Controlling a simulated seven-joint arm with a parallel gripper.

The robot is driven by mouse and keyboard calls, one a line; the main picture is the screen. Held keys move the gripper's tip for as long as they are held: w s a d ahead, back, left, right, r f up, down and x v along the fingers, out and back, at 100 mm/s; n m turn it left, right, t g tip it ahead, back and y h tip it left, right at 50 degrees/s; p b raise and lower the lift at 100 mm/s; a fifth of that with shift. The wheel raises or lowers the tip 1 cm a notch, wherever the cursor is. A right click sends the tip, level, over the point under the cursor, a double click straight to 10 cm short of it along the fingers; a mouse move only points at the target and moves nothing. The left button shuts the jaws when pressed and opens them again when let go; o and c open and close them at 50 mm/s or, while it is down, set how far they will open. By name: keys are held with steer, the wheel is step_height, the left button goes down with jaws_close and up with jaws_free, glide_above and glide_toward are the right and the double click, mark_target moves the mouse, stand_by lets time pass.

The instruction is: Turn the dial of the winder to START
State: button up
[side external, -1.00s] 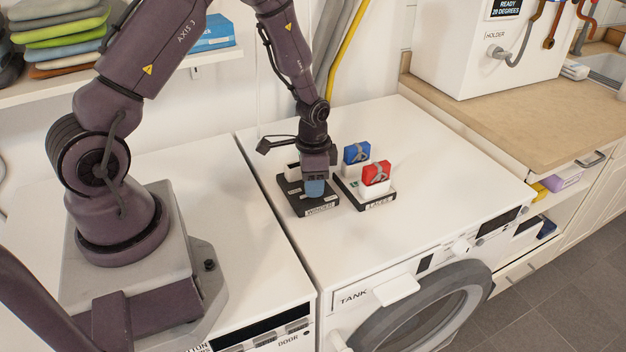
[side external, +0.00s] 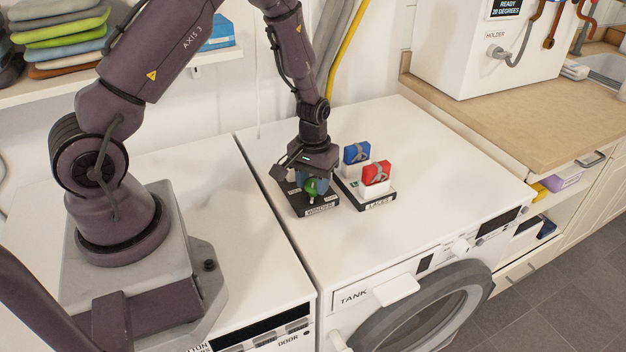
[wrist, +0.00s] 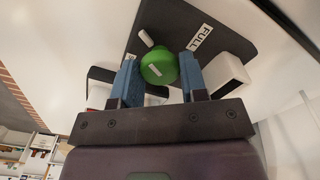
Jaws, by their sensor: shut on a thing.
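The winder (side external: 320,209) is a low black base with a front label, on top of the white washing machine. It also shows in the wrist view (wrist: 215,58), with a FULL label (wrist: 201,37) on it. Its green dial (side external: 311,187) is round, with a short white mark on its face in the wrist view (wrist: 158,67). My gripper (side external: 318,184) points down over the winder, its blue fingers on either side of the dial and shut on it. I cannot read a START label; my gripper hides part of the base in the side view.
The washing machine top (side external: 440,165) is clear to the right. A wall stands behind.

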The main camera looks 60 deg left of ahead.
mark_target(313, 183)
steer(key=n, duration=0.6)
stand_by(0.7)
steer(key=o, duration=0.9)
step_height(313, 183, up, 13)
stand_by(0.3)
